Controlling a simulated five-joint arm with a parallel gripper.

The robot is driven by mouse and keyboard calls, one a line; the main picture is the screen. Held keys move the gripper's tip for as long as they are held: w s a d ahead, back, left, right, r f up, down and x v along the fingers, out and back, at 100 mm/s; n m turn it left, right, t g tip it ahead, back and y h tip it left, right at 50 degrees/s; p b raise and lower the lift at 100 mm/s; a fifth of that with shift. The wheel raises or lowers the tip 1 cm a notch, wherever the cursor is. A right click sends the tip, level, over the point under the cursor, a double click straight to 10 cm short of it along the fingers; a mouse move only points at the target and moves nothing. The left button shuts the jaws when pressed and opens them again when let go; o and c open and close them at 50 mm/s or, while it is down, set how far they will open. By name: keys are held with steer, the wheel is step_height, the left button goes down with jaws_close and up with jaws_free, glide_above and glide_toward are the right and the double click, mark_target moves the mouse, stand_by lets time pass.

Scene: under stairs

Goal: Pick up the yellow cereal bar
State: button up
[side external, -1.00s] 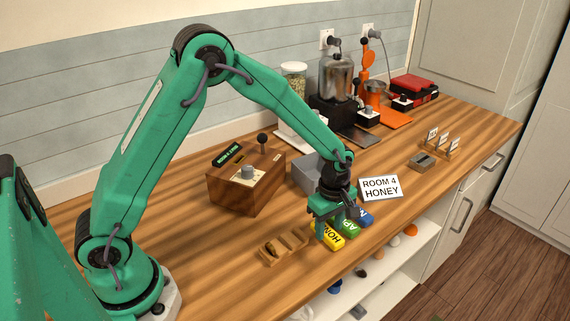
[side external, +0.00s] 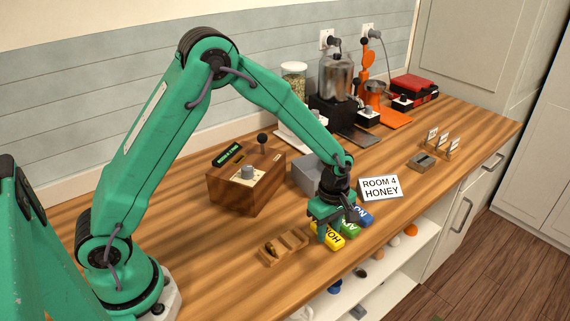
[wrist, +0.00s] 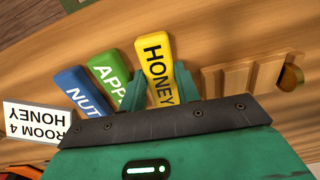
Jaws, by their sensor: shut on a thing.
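The yellow cereal bar, labelled HONEY, lies in the side view (side external: 326,238) at the left end of a row of bars. In the wrist view (wrist: 154,60) it sits between my two green fingers. My gripper (side external: 326,229) is shut on the yellow bar, near its lower end in the wrist view (wrist: 161,88). A green bar (wrist: 106,72) labelled APP… and a blue bar (wrist: 78,89) labelled NUT… lie beside it. Any gap between the yellow bar and the counter cannot be made out.
A wooden slotted holder (side external: 284,246) stands left of the bars. A sign (side external: 380,188) reading ROOM 4 HONEY stands behind right. A wooden box with a lever (side external: 240,192) and a grey bin (side external: 306,175) are behind. The counter's front edge is close.

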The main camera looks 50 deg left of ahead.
mark_target(329, 231)
steer(key=shift+r, duration=0.85)
step_height(329, 231, up, 2)
steer(key=shift+r, duration=0.2)
steer(key=s+d+r, duration=0.7)
steer(key=s+d, duration=0.1)
steer(key=shift+d, duration=0.3)
steer(key=o, duration=0.4)
steer(key=shift+w, duration=0.1)
jaws_close()
